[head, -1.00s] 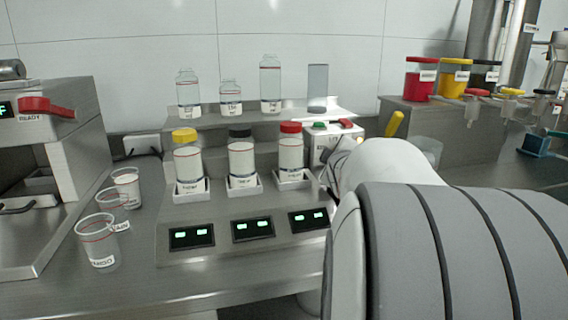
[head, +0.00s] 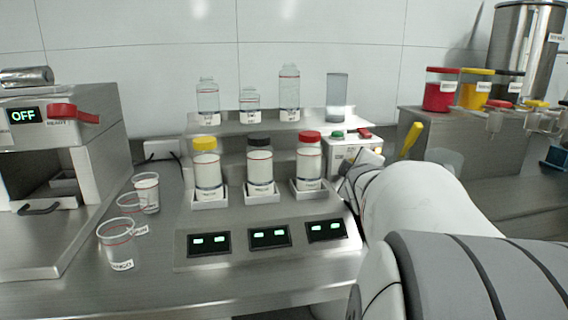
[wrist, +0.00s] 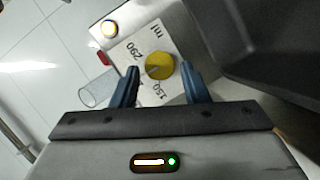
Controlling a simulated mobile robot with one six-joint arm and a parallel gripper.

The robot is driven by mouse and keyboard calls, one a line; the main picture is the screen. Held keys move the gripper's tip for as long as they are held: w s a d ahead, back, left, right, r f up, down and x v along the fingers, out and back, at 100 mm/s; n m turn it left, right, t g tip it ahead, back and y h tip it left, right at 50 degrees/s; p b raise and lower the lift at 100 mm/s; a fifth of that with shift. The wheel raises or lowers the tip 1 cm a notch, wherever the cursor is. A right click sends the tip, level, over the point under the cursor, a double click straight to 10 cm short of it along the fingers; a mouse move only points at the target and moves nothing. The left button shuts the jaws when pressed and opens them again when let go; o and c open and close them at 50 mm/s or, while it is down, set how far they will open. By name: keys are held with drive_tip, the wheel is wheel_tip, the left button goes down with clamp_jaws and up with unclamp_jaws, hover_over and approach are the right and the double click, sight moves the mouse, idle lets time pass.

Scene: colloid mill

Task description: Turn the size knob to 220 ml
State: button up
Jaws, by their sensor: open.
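The size knob (wrist: 160,66) is a round yellow knob on a pale plate marked "ml", "290" and "150" in the wrist view. No 220 mark is readable, and I cannot tell where the knob points. My gripper (wrist: 159,72) is open, with one blue-grey finger on each side of the knob in this view. I cannot tell whether either finger touches it. In the head view, the white box with a green and a red button (head: 343,154) stands behind my forearm, which hides the knob and most of my gripper.
Several capped jars stand in white holders left of the box, with a black-capped jar (head: 260,168) in the middle. Empty bottles and a grey cylinder (head: 337,97) stand on the shelf behind. Clear cups (head: 119,245) stand at left. A dark body (wrist: 265,45) fills the wrist view's upper right.

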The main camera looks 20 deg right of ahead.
drive_tip(key=p+v, duration=0.1)
drive_tip(key=v, duration=0.4)
drive_tip(key=shift+s+a, duration=0.1)
drive_tip(key=shift+s, duration=0.05)
drive_tip(key=shift+p, duration=0.3)
